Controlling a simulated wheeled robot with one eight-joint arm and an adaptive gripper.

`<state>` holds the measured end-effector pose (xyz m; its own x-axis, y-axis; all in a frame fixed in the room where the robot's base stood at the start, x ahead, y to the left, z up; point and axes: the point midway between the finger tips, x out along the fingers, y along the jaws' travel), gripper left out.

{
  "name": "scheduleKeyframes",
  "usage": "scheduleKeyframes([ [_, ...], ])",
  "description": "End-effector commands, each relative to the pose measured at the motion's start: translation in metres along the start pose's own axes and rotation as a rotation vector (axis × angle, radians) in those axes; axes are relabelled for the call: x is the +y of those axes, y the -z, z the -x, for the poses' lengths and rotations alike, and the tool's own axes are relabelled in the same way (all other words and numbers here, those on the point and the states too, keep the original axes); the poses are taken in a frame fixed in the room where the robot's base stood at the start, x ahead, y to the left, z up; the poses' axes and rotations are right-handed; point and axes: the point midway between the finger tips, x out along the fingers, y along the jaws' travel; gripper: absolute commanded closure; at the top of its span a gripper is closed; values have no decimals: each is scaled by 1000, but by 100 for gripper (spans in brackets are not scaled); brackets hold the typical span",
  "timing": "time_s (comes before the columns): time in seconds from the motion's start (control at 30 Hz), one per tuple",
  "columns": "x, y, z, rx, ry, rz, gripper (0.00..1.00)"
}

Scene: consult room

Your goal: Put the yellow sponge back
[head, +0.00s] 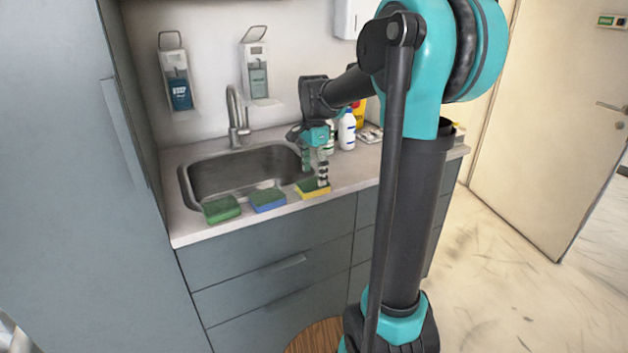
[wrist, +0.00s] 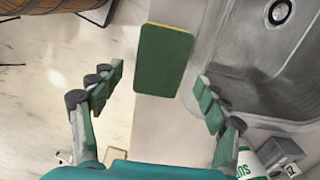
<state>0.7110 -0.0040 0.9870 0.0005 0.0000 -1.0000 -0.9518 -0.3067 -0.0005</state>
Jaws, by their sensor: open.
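The yellow sponge (head: 313,190) has a green top and a yellow lower layer. It lies on the counter's front strip, at the right end of a row of sponges. In the wrist view the sponge (wrist: 163,60) shows its green face and a thin yellow edge. My gripper (head: 315,177) is open and points down over this sponge. In the wrist view my gripper (wrist: 158,80) has one finger on each side of the sponge's near end, with gaps on both sides. I cannot tell whether the fingertips are down at sponge height.
A blue sponge (head: 268,200) and a green sponge (head: 221,209) lie to the left. The steel sink (head: 240,174) with its faucet (head: 236,118) is behind them. Bottles (head: 347,130) stand on the counter at the back right. The counter's front edge is close.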

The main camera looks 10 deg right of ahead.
Motion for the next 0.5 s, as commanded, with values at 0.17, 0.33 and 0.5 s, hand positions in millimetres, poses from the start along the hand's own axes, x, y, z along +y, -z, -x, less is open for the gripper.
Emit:
scheduleKeyframes([
  [0.17,0,0,38,0,0,0,25],
  [0.33,0,0,68,0,0,0,25],
  [0.5,0,0,85,0,0,0,25],
])
